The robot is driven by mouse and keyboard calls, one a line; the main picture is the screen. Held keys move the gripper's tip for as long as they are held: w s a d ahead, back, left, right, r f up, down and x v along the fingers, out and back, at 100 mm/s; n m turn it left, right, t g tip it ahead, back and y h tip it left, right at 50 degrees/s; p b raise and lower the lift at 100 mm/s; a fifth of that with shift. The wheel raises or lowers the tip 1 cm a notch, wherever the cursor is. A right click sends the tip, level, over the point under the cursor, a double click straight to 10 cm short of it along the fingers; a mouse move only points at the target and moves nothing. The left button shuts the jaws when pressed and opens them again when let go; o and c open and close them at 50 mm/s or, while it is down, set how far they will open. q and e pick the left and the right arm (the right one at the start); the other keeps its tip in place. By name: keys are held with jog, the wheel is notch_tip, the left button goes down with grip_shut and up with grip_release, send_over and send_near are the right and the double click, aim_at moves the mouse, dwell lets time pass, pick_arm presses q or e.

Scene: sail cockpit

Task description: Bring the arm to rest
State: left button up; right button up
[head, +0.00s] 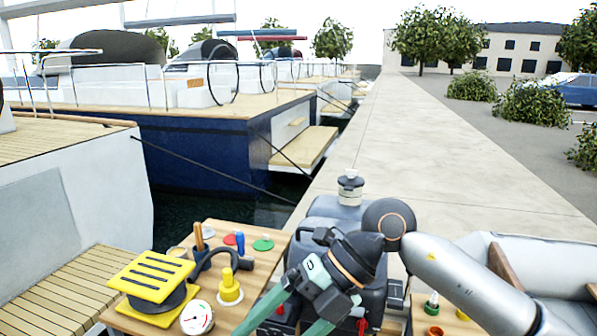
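My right arm comes in from the right, and its gripper (292,320) points down and to the left at the bottom middle of the head view. Its two green fingers are spread apart, with the tips cut off or nearly so by the bottom edge. I see nothing held between the visible parts of the fingers. The gripper is in front of a wooden table (212,313) and a dark grey bulky object (338,208). My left gripper is not in view.
The table holds a yellow slotted block (152,276), a round white gauge (196,318), a yellow fitting (229,287) and coloured discs. A lidded white jar (350,188) stands behind the gripper. A second wooden surface (428,303) holds small pots. Boats and a dock lie beyond.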

jog(key=s+a+r+m+y+p, duration=0.15)
jog(key=a+r+m+y, duration=0.35)
jog(key=y, duration=0.7)
jog(key=w+d+f+m+t+h+p, duration=0.2)
jog(key=w+d+f+m+t+h, duration=0.3)
jog(key=m+t, duration=0.55)
jog(key=w+d+f+m+t+h+p, duration=0.1)
jog(key=w+d+f+m+t+h, duration=0.2)
jog(key=d+m+t, duration=0.6)
jog(key=s+d+f+m+g+h+p, duration=0.1)
jog(key=s+d+f+m+h, duration=0.15)
jog(key=f+m+h, duration=0.4)
jog(key=s+d+f+m+g+h+p, duration=0.1)
jog(key=s+d+f+m, duration=0.15)
jog(key=f, duration=0.75)
jog(key=s+d+f+m+g+h, duration=0.1)
jog(key=s+d+f+g, duration=0.1)
jog(key=s+f, duration=0.4)
jog(key=s+d+f+m+g+h, duration=0.1)
jog(key=s+d+f+g+h, duration=0.1)
jog(key=s+f, duration=0.4)
jog(key=shift+s+d+f+g, duration=0.4)
jog(key=shift+s+d+g, duration=0.2)
jog(key=shift+d+g, duration=0.35)
